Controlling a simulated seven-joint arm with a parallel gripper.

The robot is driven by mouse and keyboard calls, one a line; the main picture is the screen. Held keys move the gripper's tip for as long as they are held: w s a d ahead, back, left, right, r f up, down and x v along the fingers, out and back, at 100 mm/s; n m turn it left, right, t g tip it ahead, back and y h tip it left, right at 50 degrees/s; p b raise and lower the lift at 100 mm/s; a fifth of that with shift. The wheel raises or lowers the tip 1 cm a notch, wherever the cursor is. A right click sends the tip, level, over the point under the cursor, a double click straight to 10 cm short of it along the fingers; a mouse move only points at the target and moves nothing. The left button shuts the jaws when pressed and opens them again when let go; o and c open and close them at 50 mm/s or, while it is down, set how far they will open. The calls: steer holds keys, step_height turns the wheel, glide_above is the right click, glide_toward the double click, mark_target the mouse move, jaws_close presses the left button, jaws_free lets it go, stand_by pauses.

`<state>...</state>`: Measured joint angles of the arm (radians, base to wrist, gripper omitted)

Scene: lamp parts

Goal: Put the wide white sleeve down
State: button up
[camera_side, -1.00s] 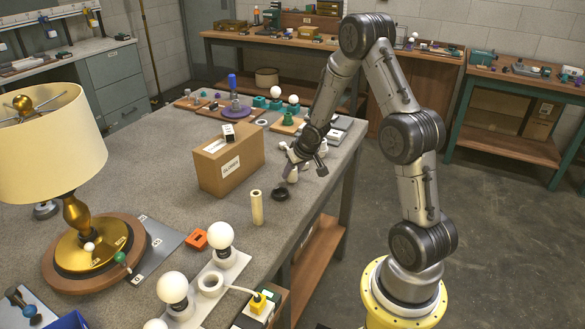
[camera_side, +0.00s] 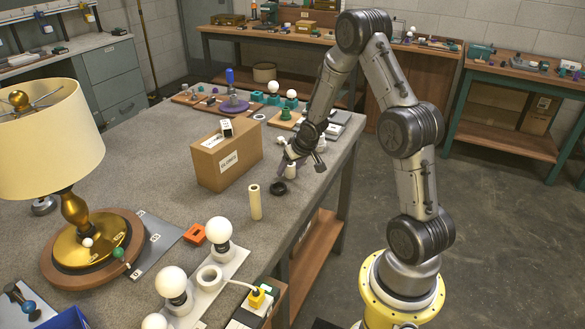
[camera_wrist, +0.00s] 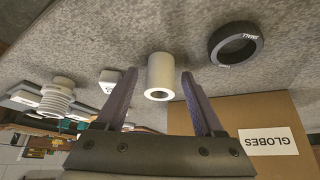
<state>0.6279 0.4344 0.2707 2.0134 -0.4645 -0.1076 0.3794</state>
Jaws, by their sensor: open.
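The wide white sleeve (camera_wrist: 160,72) is a short, thick-walled tube with a round hole in its end. In the side view the sleeve (camera_side: 290,171) stands upright on the grey bench, behind the black ring. My gripper (camera_side: 291,161) is just above it, pointing down. In the wrist view my gripper's two purple fingers (camera_wrist: 159,78) are spread on either side of the sleeve, with a visible gap at each side. The gripper is open and holds nothing.
A black ring (camera_side: 277,188) lies close to the sleeve, and a slim cream tube (camera_side: 254,202) stands nearby. A cardboard box (camera_side: 226,160) labelled GLOBES is to the left. White parts lie behind the gripper. The bench's right edge (camera_side: 325,205) is close.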

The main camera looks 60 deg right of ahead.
steer(key=shift+r, duration=0.1)
steer(key=shift+v, duration=2.6)
steer(key=s+a, duration=0.6)
steer(key=s, duration=0.4)
steer(key=a+r+n, duration=0.3)
steer(key=a+r, duration=0.6)
steer(key=r, duration=0.2)
steer(key=s+a+r+n+y, duration=0.3)
steer(key=s+a+r, duration=0.4)
steer(key=s+a, duration=0.3)
steer(key=shift+s+a, duration=0.15)
steer(key=shift+a, duration=0.25)
